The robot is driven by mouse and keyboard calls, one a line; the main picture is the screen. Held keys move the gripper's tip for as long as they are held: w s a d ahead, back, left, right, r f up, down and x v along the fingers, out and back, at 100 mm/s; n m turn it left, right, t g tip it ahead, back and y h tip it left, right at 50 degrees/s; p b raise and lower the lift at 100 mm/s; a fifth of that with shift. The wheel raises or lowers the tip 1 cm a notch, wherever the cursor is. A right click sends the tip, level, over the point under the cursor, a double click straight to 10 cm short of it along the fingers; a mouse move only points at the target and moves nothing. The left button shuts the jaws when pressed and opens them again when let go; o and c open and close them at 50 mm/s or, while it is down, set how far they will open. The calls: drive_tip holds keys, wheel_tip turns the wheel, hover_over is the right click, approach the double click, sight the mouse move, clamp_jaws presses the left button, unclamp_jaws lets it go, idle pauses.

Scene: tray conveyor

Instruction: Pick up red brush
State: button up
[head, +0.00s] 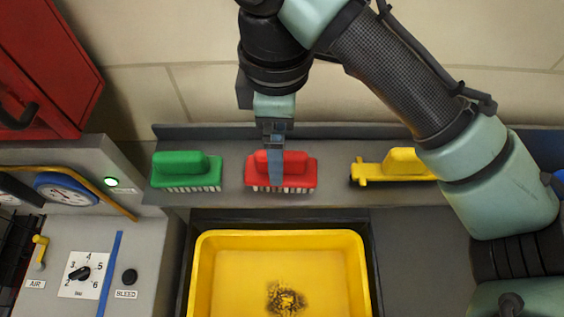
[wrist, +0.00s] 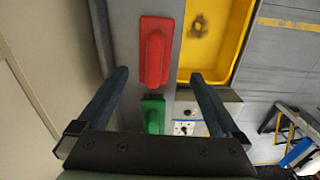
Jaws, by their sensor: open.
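The red brush (head: 299,172) lies bristles down on the grey shelf, between a green brush and a yellow tool. My gripper (head: 276,170) points down at it in the head view, and one finger covers part of its handle. In the wrist view the red brush (wrist: 155,50) shows ahead, between the lines of the two fingers. My gripper (wrist: 158,78) is open there, with its fingers wide apart and nothing held. I cannot tell how high the fingertips are above the brush.
The green brush (head: 181,165) is on the left and the yellow tool (head: 402,161) on the right of the shelf (head: 335,180). A yellow tray (head: 355,245) with a dark stain sits below the shelf. A control panel (head: 140,245) stands at the left, a red cabinet (head: 50,60) above it.

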drive_tip(key=shift+w+d+f+p, duration=0.15)
drive_tip(key=shift+f+p, duration=0.25)
drive_tip(key=shift+f, duration=0.9)
drive_tip(key=shift+w+f+p, duration=0.15)
drive_tip(key=shift+f+p, duration=0.2)
drive_tip(key=shift+f, duration=1)
drive_tip(key=shift+w+d+f+p, duration=0.15)
drive_tip(key=shift+f+p, duration=0.25)
drive_tip(key=shift+f, duration=0.9)
drive_tip(key=shift+a, duration=0.1)
drive_tip(key=c, duration=1.5)
wheel_tip(320, 180, up, 10)
drive_tip(key=shift+r+b, duration=0.1)
drive_tip(key=shift+b, duration=0.85)
